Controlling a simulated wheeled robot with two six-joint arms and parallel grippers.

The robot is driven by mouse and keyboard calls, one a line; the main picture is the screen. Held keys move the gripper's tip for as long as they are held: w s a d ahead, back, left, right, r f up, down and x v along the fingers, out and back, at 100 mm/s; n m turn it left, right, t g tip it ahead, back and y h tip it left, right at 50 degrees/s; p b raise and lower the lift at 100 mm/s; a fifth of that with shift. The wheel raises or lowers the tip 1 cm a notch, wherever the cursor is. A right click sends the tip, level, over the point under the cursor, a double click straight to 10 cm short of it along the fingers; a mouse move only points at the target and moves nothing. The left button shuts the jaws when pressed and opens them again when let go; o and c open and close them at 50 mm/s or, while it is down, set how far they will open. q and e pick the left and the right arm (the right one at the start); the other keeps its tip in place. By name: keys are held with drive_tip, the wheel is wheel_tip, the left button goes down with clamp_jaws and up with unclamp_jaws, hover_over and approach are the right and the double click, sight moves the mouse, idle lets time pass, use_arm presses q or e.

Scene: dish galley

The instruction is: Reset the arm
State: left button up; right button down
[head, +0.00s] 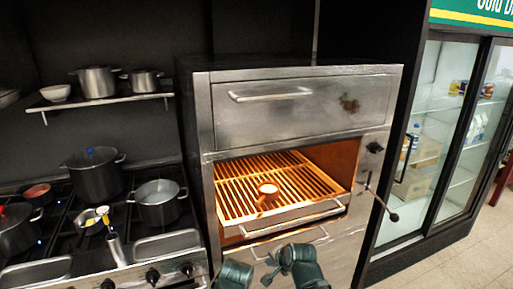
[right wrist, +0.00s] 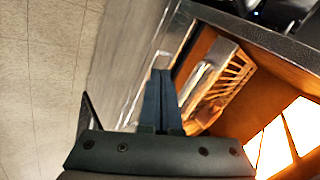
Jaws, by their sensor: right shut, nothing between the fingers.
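My right gripper (head: 270,272) is at the bottom middle of the head view, low in front of the oven. In the right wrist view its two fingers (right wrist: 160,85) lie together, shut and empty. The steel oven (head: 300,110) stands ahead with its chamber open and glowing orange. I cannot make out a left gripper.
A stove (head: 60,265) with several pots stands left of the oven, below a shelf (head: 105,101) with more pots. A handle with a round knob (head: 393,217) juts out at the oven's right. A glass-door cooler (head: 425,140) stands at right. Floor (head: 460,260) is clear.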

drive_tip(key=s+f+n+g+h, duration=0.2)
drive_tip(key=s+n, duration=0.4)
drive_tip(key=s, duration=0.3)
drive_tip(key=s+f+n+g+h, duration=0.2)
drive_tip(key=s+f+n+g, duration=0.1)
drive_tip(key=s+n+g, duration=0.2)
drive_tip(key=s+n, duration=0.2)
drive_tip(key=s, duration=0.2)
drive_tip(key=shift+s+d+n+g+h, duration=0.15)
drive_tip(key=shift+s+n+g+h, duration=0.15)
drive_tip(key=shift+h, duration=0.1)
